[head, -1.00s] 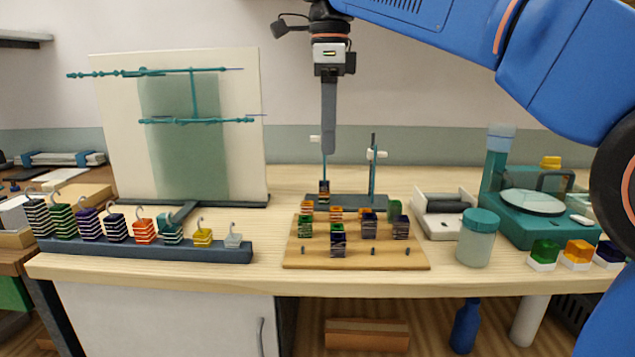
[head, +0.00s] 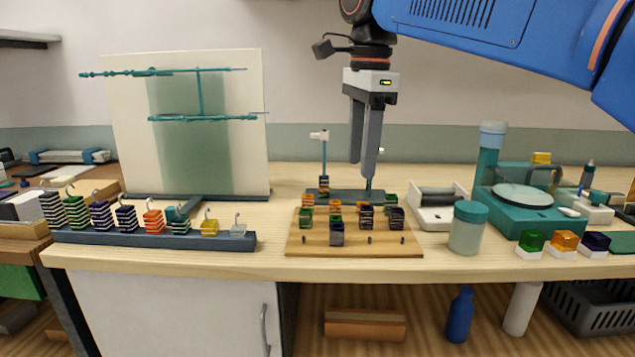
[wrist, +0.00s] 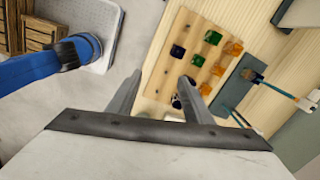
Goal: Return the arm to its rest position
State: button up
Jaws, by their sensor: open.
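My gripper (head: 364,175) hangs fingers down above the back of the bench, in front of the stand with two upright rods (head: 345,194) in the head view. The fingers are apart and nothing shows between them. My blue arm comes in from the upper right of the head view.
The peg board (head: 350,245) carries several coloured glass pieces. A teal-lidded jar (head: 467,232) and teal machine (head: 520,215) stand at right. Air above the bench is mostly free.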

jog(key=s+d+f+n+t, duration=0.1)
jog(key=s+d+f+n, duration=0.4)
jog(key=f, duration=0.5)
jog(key=s+d+f+n+t, duration=0.1)
jog(key=s+d+f+n, duration=0.4)
jog(key=s+d+f, duration=0.2)
jog(key=s+d+f+n+t, duration=0.2)
jog(key=s+d+f+n, duration=0.3)
jog(key=f, duration=1)
jog(key=s+d, duration=0.2)
jog(key=d, duration=0.2)
jog(key=shift+f, duration=0.25)
